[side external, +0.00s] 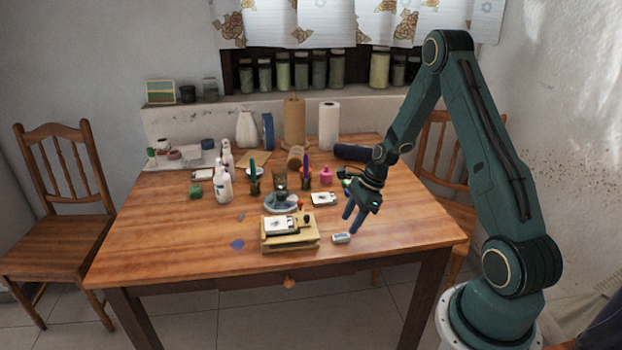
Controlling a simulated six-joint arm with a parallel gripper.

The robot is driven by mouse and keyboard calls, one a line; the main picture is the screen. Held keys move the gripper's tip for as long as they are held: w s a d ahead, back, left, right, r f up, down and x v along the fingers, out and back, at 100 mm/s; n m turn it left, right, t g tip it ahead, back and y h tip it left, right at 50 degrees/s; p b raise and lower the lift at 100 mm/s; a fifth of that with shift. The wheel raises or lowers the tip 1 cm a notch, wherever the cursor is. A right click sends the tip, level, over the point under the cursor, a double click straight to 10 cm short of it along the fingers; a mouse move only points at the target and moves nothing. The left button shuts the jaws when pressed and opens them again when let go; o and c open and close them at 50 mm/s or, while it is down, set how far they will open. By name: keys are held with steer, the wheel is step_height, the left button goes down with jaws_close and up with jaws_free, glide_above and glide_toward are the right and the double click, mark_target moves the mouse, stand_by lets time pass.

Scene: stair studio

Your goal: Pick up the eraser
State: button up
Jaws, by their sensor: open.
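The eraser looks to be the small white block with a grey-blue side (341,238); it lies flat on the wooden table (190,248) toward the front right. My gripper (351,219) is open and empty, pointing down. In the picture its blue fingers are just above and slightly right of the eraser, apart from it. How far the fingers are from it in depth I cannot tell.
A small wooden stand (290,243) with a white card on it is left of the eraser. White bottles (223,185) are farther left. The table's right front is clear.

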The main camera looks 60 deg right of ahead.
mark_target(341, 236)
steer(key=shift+x, duration=2.6)
steer(key=shift+w, duration=0.15)
steer(key=shift+c, duration=0.5)
jaws_close()
